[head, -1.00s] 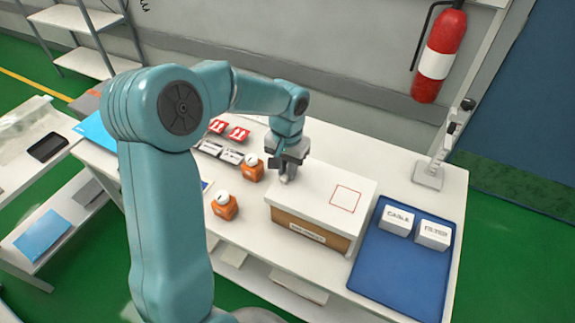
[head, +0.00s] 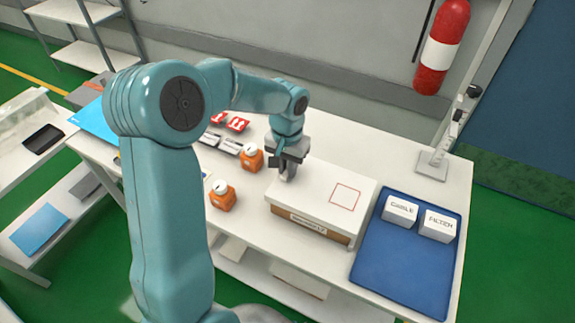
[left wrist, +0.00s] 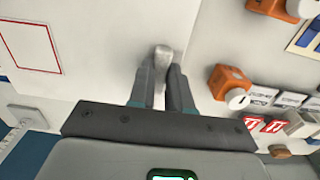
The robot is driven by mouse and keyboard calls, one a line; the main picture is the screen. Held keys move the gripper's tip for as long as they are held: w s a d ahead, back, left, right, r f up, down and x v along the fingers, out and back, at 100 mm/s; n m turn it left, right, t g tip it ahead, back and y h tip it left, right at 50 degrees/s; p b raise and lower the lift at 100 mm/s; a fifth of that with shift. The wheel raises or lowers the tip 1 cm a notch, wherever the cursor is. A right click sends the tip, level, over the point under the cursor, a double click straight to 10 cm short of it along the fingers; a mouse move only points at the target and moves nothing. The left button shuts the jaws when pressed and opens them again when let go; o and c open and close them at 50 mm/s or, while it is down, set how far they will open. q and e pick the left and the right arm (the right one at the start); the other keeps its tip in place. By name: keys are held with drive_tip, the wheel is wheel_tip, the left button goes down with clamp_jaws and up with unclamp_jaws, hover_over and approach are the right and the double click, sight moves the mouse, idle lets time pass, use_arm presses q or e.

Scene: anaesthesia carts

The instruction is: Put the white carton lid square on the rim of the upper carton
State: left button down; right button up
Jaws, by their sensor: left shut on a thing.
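The white carton lid (head: 315,192) has a red square outline on top. It lies over the brown upper carton (head: 339,238), whose front shows as a narrow strip with a white label below the lid's edge. My left gripper (head: 287,172) points down at the lid's left part, shut on its small grey knob. The left wrist view shows the knob (left wrist: 163,54) between the fingers, with the lid (left wrist: 100,45) filling the upper left. The far rim is hidden, so I cannot tell whether the lid sits fully down. My right gripper is not in view.
A blue tray (head: 395,275) with two white boxes (head: 400,210) stands close to the carton's right. Orange bottles (head: 222,196) stand to its left, with red and white packs (head: 238,124) behind them. A grey stand (head: 433,163) is at the back right.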

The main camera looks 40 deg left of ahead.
use_arm(q)
drive_tip(key=shift+f, duration=0.2)
drive_tip(key=c, duration=1)
unclamp_jaws()
drive_tip(key=shift+r, duration=0.1)
wheel_tip(320, 180, up, 16)
drive_tip(key=shift+r+p, duration=0.1)
drive_tip(key=shift+p, duration=0.2)
